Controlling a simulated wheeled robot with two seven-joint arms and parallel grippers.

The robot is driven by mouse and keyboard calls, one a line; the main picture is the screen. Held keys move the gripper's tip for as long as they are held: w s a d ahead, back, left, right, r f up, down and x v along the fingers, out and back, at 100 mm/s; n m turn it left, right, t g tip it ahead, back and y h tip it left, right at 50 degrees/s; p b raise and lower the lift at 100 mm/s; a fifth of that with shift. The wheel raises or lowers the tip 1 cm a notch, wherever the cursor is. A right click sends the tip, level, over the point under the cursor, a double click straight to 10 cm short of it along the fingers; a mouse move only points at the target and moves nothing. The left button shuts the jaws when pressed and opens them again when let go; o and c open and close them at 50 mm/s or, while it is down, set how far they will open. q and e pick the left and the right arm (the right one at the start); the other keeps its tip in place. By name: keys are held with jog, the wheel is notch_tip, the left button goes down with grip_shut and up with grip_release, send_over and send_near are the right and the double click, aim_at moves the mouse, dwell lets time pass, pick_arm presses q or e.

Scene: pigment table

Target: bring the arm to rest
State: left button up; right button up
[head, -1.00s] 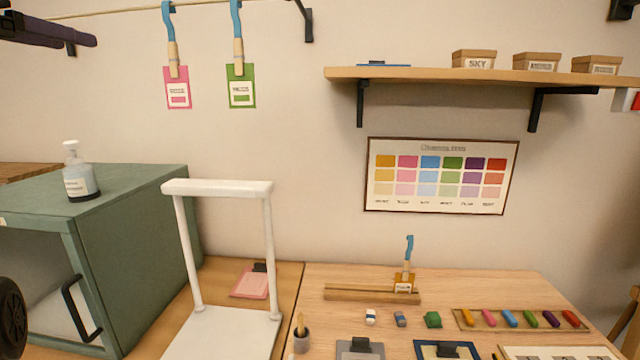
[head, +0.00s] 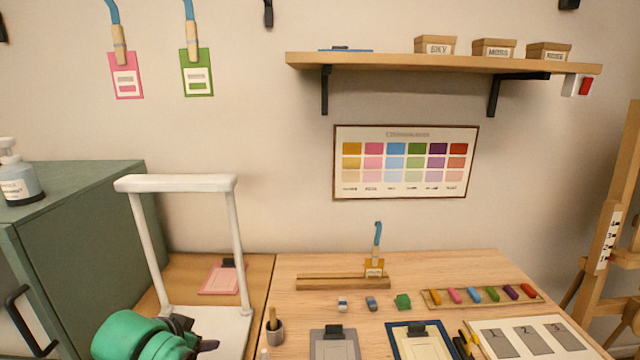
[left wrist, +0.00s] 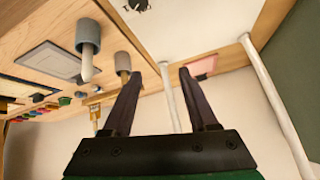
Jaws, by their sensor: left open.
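My left gripper (head: 205,335) is at the lower left of the head view, in front of the base of the white arched stand (head: 175,184). Its green wrist shows there, and its dark fingers point to the right. In the left wrist view the gripper (left wrist: 160,73) has its two dark fingers spread apart with nothing between them. A post of the white stand (left wrist: 268,95) shows beyond them. From the pictures I cannot tell the gap between the gripper and the stand. My right gripper is not in view.
A green cabinet (head: 80,220) stands at the left. A pink clipboard (head: 222,280) lies behind the stand. A grey cup (head: 275,332) is just right of the gripper. The wooden table (head: 430,268) carries pigment sticks, a wooden rail (head: 320,282) and clipboards. A shelf hangs above.

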pick_arm(q)
jog(key=s+d+f+n+g, duration=0.1)
jog(key=s+f+g, duration=0.1)
jog(key=s+f, duration=0.65)
jog(key=s+d+f+g, duration=0.15)
jog(key=s+f, duration=0.35)
jog(key=s, duration=0.6)
jog(key=s+a+f+g+b, duration=0.1)
jog(key=s+f+g+b, duration=0.15)
jog(key=f, duration=2.25)
jog(key=s+a+f, duration=0.3)
jog(key=s+f, duration=1.2)
jog(key=s, duration=0.2)
jog(key=shift+f+g, duration=0.3)
jog(key=shift+g, duration=0.1)
